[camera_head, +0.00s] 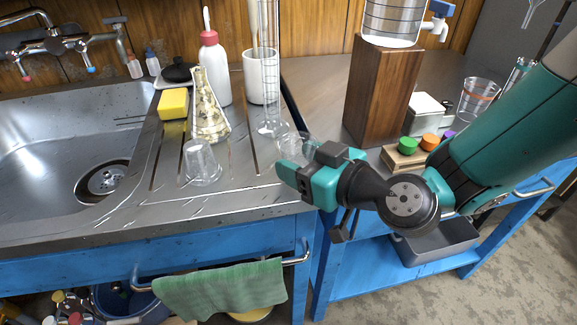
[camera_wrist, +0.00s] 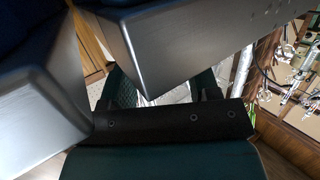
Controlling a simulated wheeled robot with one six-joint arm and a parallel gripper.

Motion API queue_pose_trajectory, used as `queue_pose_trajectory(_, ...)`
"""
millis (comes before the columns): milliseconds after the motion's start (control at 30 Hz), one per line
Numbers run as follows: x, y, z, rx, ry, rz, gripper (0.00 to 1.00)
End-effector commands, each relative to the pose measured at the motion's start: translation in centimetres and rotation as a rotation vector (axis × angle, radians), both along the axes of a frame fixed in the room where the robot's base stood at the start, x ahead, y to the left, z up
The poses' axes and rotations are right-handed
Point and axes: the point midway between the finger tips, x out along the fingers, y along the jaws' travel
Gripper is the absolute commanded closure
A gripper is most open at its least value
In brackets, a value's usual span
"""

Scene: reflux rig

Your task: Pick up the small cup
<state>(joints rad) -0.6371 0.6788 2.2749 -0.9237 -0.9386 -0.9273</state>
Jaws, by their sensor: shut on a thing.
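A small clear cup (camera_head: 293,145) is at my gripper (camera_head: 299,158) in the head view, at the right edge of the drainboard. My teal gripper is shut on it; the fingers hide part of the cup. Whether the cup touches the surface below cannot be told. In the wrist view, large grey surfaces cover much of the picture, and only a pale sliver shows between the dark gripper parts. Another clear cup (camera_head: 202,163) stands on the drainboard to the left, apart from my gripper.
A tall clear cylinder (camera_head: 268,70) stands just behind my gripper. A stained flask (camera_head: 209,105), yellow sponge (camera_head: 173,104), wash bottle (camera_head: 213,70) and white beaker (camera_head: 261,78) stand behind left. A wooden block (camera_head: 382,92) is behind right. A green towel (camera_head: 222,290) hangs in front.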

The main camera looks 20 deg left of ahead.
Motion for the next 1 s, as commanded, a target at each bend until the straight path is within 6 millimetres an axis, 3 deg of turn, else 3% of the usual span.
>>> queue_pose_trajectory(33, -0.2, -0.7, -0.7, 0.002, -0.001, -0.003, 0.66)
queue_pose_trajectory(500, -3.5, -7.7, -0.7, 0.003, -0.003, -0.004, 0.66)
queue_pose_trajectory(1000, -4.4, -9.3, -0.6, 0.006, -0.012, 0.019, 0.66)
